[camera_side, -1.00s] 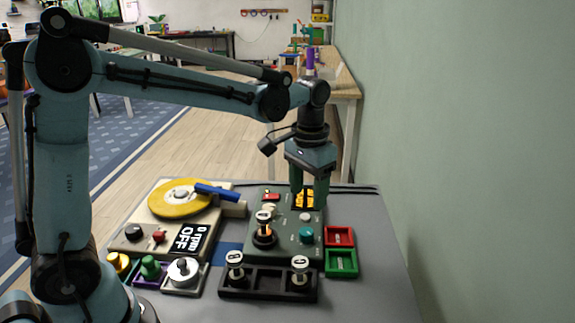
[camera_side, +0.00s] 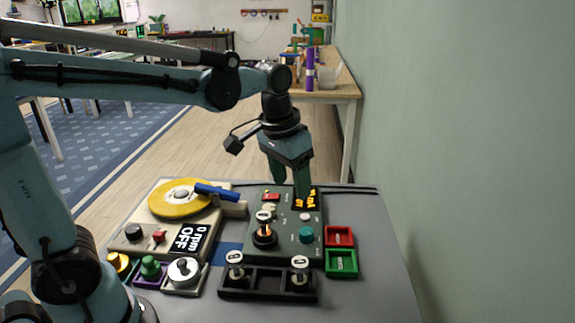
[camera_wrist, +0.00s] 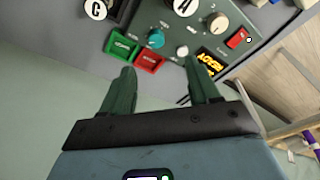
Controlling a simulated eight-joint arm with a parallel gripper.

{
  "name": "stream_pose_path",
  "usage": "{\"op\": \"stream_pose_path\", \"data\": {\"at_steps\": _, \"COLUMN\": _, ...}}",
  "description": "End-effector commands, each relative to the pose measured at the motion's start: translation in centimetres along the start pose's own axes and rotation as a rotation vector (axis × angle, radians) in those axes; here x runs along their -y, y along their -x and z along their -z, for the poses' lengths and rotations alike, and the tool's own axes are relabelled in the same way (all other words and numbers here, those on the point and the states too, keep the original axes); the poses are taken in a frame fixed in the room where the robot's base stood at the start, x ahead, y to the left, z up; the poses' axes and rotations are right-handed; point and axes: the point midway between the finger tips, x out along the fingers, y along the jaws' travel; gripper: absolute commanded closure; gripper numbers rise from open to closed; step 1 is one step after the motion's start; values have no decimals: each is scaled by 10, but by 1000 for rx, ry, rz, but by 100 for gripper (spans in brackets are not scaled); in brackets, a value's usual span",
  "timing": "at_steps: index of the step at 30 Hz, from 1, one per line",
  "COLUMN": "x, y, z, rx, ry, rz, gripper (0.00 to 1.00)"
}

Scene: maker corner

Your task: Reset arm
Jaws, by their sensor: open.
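My gripper (camera_side: 289,183) hangs above the back of the green control box (camera_side: 285,222) in the side view, its fingers pointing down. In the wrist view the two green fingers of my gripper (camera_wrist: 160,78) stand apart with nothing between them. The control box, in the wrist view (camera_wrist: 205,38), carries a lit amber display, a red switch, a teal knob and white knobs. In the side view a lettered piece (camera_side: 264,217) stands on its dark round socket with an orange glow. One finger partly covers the amber display (camera_side: 306,199) in the side view.
A black rack (camera_side: 268,283) with two lettered pieces stands in front. A beige machine with a yellow disc (camera_side: 180,198) is at left. The front right of the table (camera_side: 385,295) is clear; a wall rises beyond.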

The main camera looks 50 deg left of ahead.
Motion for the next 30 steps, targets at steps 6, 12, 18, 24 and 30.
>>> {"op": "stream_pose_path", "data": {"at_steps": 6, "x": 8, "y": 4, "z": -38, "rx": -171, "ry": 5, "rz": 1, "gripper": 39}}
{"op": "stream_pose_path", "data": {"at_steps": 12, "x": 14, "y": -3, "z": -67, "rx": -318, "ry": 10, "rz": 6, "gripper": 39}}
{"op": "stream_pose_path", "data": {"at_steps": 18, "x": 17, "y": -12, "z": -83, "rx": -412, "ry": 11, "rz": 11, "gripper": 39}}
{"op": "stream_pose_path", "data": {"at_steps": 24, "x": 18, "y": -14, "z": -86, "rx": -437, "ry": 11, "rz": 13, "gripper": 39}}
{"op": "stream_pose_path", "data": {"at_steps": 30, "x": 18, "y": -14, "z": -86, "rx": -436, "ry": 11, "rz": 12, "gripper": 39}}
